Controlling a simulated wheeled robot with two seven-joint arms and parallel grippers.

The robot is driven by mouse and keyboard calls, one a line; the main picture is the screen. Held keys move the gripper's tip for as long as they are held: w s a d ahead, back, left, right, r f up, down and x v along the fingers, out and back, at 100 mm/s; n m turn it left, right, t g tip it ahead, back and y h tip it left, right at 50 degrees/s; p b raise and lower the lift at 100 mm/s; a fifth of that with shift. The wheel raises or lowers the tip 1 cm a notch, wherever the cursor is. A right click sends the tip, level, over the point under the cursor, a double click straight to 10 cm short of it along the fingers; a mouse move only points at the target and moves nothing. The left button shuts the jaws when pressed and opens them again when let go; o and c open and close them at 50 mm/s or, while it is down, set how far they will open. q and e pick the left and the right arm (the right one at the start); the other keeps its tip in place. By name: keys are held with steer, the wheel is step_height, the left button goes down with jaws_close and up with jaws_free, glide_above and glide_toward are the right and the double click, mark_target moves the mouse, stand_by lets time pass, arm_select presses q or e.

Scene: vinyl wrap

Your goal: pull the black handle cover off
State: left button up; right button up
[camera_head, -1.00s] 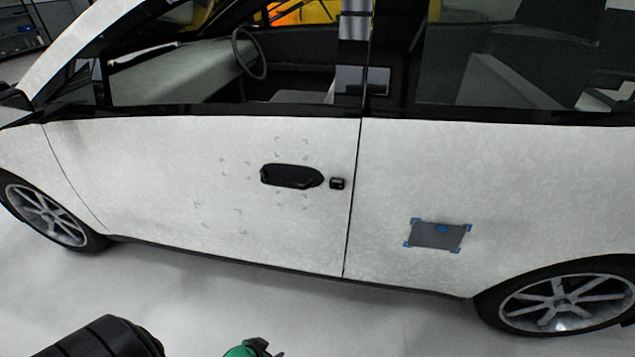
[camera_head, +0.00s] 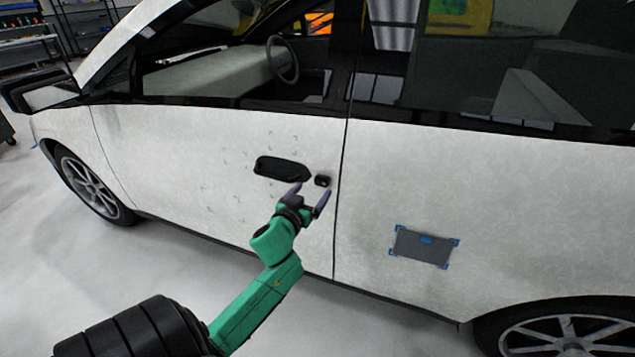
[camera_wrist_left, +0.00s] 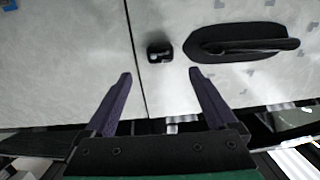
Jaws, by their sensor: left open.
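The black handle cover (camera_head: 322,181) is a small dark block on the white car door, just right of the long black door handle (camera_head: 282,168). In the left wrist view the cover (camera_wrist_left: 160,51) sits a little beyond the fingertips and between their lines, with the handle (camera_wrist_left: 245,42) to its right. My left gripper (camera_head: 311,193) is open and empty, its two purple fingers pointing at the cover. The fingers (camera_wrist_left: 160,73) appear short of the cover, not around it. My right gripper is out of view.
The white car door (camera_head: 220,150) carries small corner marks around the handle. A door seam runs close beside the cover. A grey patch with blue tape corners (camera_head: 423,246) is on the rear panel. The floor (camera_head: 150,275) in front of the car is clear.

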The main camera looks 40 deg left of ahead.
mark_target(321, 180)
arm_select(q)
steer(key=x, duration=0.6)
steer(key=shift+w+a, duration=0.2)
steer(key=shift+w, duration=0.15)
jaws_close()
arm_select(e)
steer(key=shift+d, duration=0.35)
arm_select(q)
steer(key=shift+s+d, duration=0.1)
steer(key=shift+s, duration=0.15)
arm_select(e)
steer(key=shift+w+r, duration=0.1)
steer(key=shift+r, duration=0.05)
arm_select(q)
steer(key=shift+s+d, duration=0.1)
steer(key=shift+s, duration=0.15)
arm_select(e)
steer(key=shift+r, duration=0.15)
arm_select(q)
steer(key=shift+s+r+p, duration=0.1)
steer(key=shift+s+p, duration=0.05)
steer(key=shift+p, duration=0.15)
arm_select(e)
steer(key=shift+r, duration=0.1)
